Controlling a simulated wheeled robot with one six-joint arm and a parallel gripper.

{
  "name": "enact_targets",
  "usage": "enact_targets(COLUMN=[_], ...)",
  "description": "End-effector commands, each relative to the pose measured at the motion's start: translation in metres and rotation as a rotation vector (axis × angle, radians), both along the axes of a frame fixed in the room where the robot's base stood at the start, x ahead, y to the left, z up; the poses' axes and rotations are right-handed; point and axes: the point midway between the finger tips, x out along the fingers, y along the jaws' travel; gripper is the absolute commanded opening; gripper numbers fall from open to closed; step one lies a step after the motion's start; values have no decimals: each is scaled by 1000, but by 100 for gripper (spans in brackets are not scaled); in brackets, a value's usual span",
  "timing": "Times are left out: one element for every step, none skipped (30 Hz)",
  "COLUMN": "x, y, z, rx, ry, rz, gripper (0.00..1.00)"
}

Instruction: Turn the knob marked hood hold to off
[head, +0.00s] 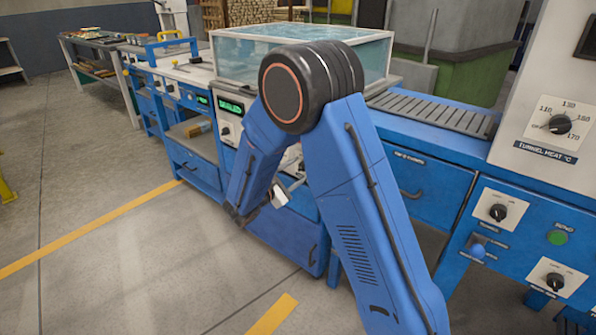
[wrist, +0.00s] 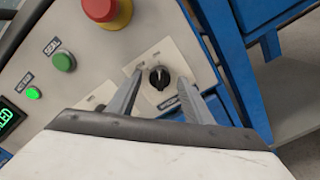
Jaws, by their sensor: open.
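In the wrist view a black knob (wrist: 159,78) sits on a pale square plate on the control panel. Its pointer and the plate's marks are too small to read for certain, and so is the label beside it. My gripper (wrist: 162,73) is open, with one finger on each side of the knob. I cannot tell whether the fingers touch it. In the head view my arm hides the knob and most of my gripper.
On the same panel are a red stop button (wrist: 107,12), a green button (wrist: 63,61) and a green-lit display (wrist: 9,116). A clear-walled hood (head: 235,62) stands on the bench behind my arm. A tunnel heat dial (head: 560,124) is at right. Open floor lies at left.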

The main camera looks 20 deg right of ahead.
Motion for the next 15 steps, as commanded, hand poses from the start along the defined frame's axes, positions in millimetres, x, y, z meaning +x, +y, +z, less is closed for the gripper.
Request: enact_targets(x=[2,2,3,3,3,3,4,3,3,3,3,3,3,3,3], y=[-3,-3,-4,-4,-4,-5,-5,-5,-4,-4,-4,-4,-4,-4,-4], z=[0,0,0,0,0,0,0,0,0,0,0,0,0,0,0], rx=[1,0,0,0,1,0,0,0,0,0,0,0,1,0,0], ry=[0,0,0,0,0,0,0,0,0,0,0,0,0,0,0], rz=[-1,0,0,0,1,1,1,1,1,1,1,1,1,0,0], gripper=[46,46,46,46,46,46,46,46,46,46,46,41,34,27,17])
